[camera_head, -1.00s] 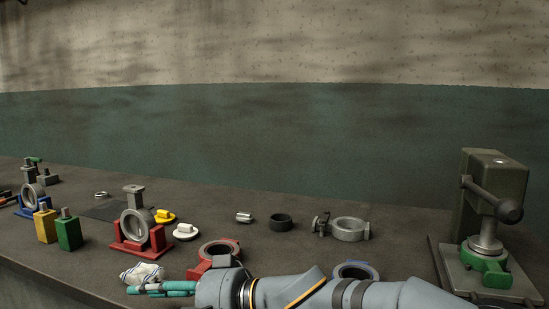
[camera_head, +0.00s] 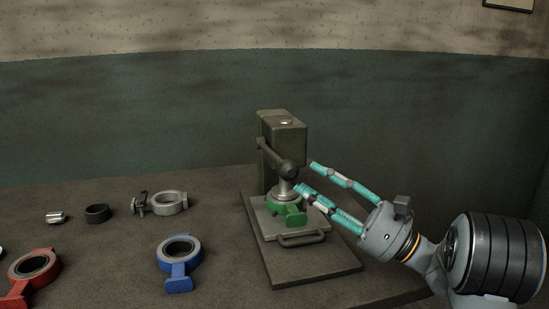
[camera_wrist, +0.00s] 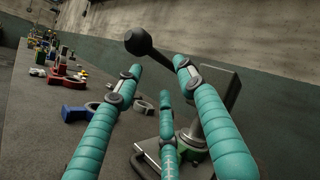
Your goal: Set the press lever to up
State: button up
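The press (camera_head: 283,135) is a dark green upright block on a plate at the right of the table. Its lever (camera_head: 272,156) is a dark bar. It runs from the left side of the block down and right to a round knob (camera_head: 289,171). In the wrist view the knob (camera_wrist: 138,41) is just beyond my fingertips, with the bar running right. My gripper (camera_head: 305,176) has teal fingers and comes from the right. Its fingers are spread around an empty gap, the tips close to the knob. I cannot tell whether any finger touches it.
A green clamp-like part (camera_head: 288,213) sits under the press ram. A blue ring (camera_head: 178,262), a red ring (camera_head: 34,266), a grey ring (camera_head: 170,203) and a black ring (camera_head: 97,213) lie to the left. The table between the blue ring and the press is clear.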

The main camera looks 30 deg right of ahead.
aim_at(278, 158)
jog(key=p+x, duration=0.3)
jog(key=x, duration=0.5)
jog(key=shift+w+a+r, duration=0.1)
jog(key=shift+w+a, duration=0.2)
jog(key=shift+c, duration=0.4)
grip_shut()
jog(key=shift+d, duration=0.1)
